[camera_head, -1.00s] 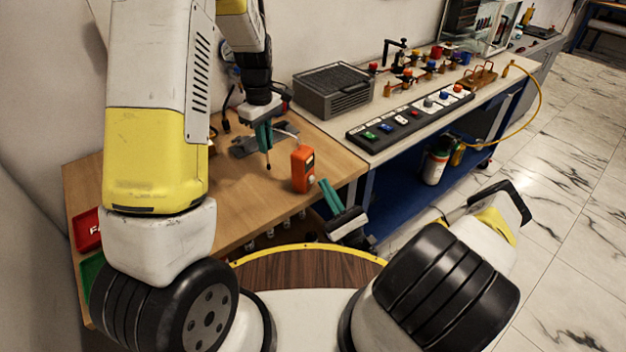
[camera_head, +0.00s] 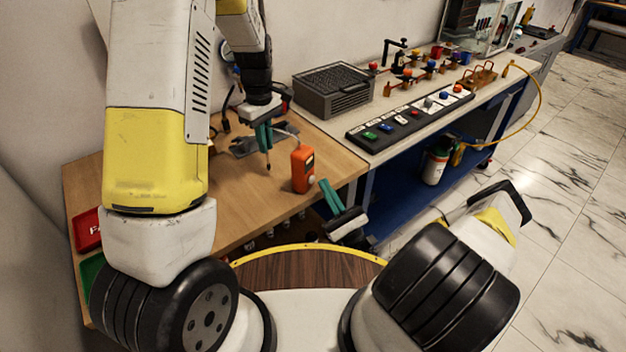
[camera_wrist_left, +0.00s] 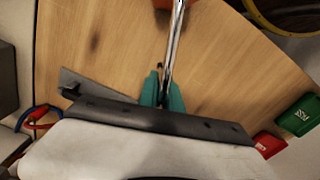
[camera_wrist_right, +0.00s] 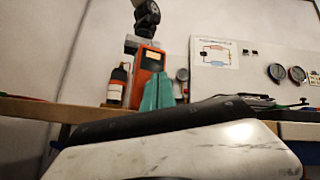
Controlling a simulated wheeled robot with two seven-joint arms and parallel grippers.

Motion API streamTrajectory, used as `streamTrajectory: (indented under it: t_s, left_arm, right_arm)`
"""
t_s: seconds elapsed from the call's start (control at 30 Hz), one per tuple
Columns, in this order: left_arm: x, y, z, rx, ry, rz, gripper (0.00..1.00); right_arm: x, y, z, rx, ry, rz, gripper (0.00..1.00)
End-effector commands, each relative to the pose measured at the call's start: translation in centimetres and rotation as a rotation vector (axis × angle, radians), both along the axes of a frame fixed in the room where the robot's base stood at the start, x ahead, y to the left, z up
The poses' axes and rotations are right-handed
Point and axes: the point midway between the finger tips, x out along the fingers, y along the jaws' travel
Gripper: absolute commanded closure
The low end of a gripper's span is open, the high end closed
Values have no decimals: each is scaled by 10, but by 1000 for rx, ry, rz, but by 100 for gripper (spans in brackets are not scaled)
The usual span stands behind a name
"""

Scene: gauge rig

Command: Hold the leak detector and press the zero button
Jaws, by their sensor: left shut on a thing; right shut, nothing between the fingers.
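The orange leak detector (camera_head: 302,170) stands upright near the front edge of the wooden bench, with a dark display and a pale round spot low on its right face. It also shows in the right wrist view (camera_wrist_right: 149,64). My left gripper (camera_head: 265,136) is behind and left of it, shut on a thin probe (camera_wrist_left: 174,45) whose dark tip points down above the bench in the head view. My right gripper (camera_head: 324,184) is shut and empty, its fingertips close to the detector's lower right side. I cannot tell whether they touch. I cannot make out a labelled zero button.
A red tray (camera_head: 87,229) and a green tray (camera_head: 92,270) lie at the bench's left end. A grey ribbed box (camera_head: 333,92) and a button panel (camera_head: 410,117) stand on the bench to the right. A bottle (camera_head: 436,164) is on the blue shelf below. Bare wood lies left of the detector.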

Motion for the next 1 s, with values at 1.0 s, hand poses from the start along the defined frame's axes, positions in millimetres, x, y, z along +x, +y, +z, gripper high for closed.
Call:
streamTrajectory:
  t_s: [1.0]
  left_arm:
    - [0,0,0,0,0,0,100]
  right_arm:
    - [5,8,0,0,0,0,100]
